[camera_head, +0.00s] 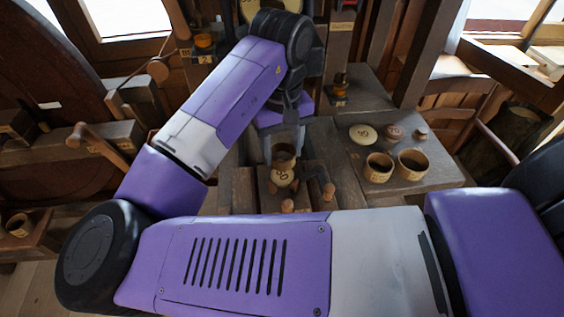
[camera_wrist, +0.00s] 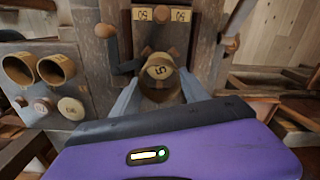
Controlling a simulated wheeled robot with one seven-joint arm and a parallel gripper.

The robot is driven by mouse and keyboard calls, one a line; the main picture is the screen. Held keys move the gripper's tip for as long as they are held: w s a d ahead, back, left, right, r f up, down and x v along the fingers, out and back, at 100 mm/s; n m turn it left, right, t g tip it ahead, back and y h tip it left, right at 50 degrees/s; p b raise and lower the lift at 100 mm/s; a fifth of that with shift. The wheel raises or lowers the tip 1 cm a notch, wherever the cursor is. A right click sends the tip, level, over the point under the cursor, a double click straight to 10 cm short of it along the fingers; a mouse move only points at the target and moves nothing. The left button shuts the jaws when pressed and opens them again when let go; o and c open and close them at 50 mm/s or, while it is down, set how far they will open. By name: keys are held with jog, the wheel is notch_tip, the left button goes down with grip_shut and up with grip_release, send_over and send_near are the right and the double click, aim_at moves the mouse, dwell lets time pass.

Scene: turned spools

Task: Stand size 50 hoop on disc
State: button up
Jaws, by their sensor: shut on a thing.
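My gripper (camera_wrist: 160,88) is shut on a brown hoop (camera_wrist: 162,96), with one grey finger on each side of it. In the head view the hoop (camera_head: 284,152) hangs below my wrist. A pale disc (camera_head: 283,178) with a dark number, apparently 50, shows just below and in front of it. In the wrist view the disc (camera_wrist: 158,72) shows beside the hoop's edge, its number partly readable. I cannot tell whether hoop and disc touch. The hoop's own number is not visible.
Two other hoops (camera_head: 378,167) (camera_head: 412,164) stand on the bench at right, with several small discs (camera_head: 363,134) behind them. A dark crank with a wooden knob (camera_head: 328,190) stands close to the right of the disc.

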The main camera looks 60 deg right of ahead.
aim_at(282, 175)
jog(key=shift+f, duration=2.35)
jog(key=shift+f, duration=0.3)
jog(key=o, duration=1.3)
jog(key=shift+r, duration=0.15)
notch_tip(282, 175, up, 12)
jog(key=shift+r+b, duration=0.2)
jog(key=shift+b, duration=0.15)
jog(key=shift+a, duration=0.1)
